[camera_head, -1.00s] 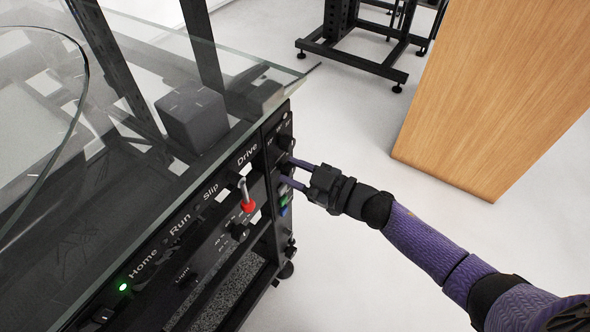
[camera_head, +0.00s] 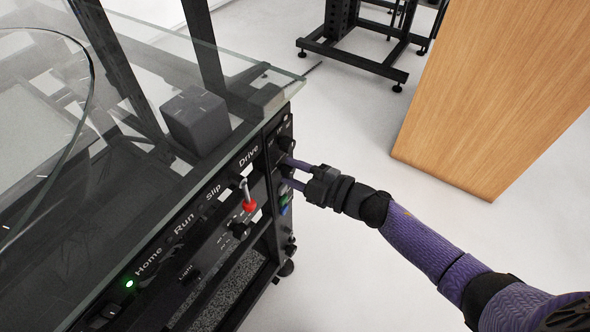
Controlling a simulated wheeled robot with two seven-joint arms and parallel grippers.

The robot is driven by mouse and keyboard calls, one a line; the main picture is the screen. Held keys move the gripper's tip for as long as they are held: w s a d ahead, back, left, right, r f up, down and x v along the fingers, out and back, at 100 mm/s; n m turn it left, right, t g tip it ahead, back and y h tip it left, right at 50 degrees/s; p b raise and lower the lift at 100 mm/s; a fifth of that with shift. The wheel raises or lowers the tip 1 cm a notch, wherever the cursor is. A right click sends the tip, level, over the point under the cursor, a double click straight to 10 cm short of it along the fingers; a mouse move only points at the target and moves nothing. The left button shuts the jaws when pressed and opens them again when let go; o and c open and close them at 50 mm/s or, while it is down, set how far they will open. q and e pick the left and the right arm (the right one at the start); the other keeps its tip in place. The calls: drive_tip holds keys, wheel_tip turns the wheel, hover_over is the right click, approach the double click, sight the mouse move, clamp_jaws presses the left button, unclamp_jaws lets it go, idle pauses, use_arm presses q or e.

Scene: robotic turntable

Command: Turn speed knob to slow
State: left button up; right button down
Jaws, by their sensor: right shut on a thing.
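The turntable's black control panel (camera_head: 218,208) runs along the front of the glass-topped machine, with the labels Home, Run, Slip and Drive. My right gripper (camera_head: 284,172) is at the right end of the panel, its two purple fingers reaching in from the right. It is shut on a dark knob (camera_head: 280,166) there, mostly hidden at the fingertips; its label and setting are not readable. A red-based toggle switch (camera_head: 249,202) sits left of the fingers under Drive. A green light (camera_head: 130,284) glows near Home. My left gripper is not in view.
A glass top (camera_head: 268,96) with a sharp corner juts out above the panel. A dark grey block (camera_head: 197,120) stands under the glass. A wooden panel (camera_head: 490,100) stands at the right. The white floor between is clear.

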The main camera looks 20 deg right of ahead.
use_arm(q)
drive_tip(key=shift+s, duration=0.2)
use_arm(e)
drive_tip(key=shift+f+n, duration=0.1)
drive_tip(key=shift+n, duration=0.3)
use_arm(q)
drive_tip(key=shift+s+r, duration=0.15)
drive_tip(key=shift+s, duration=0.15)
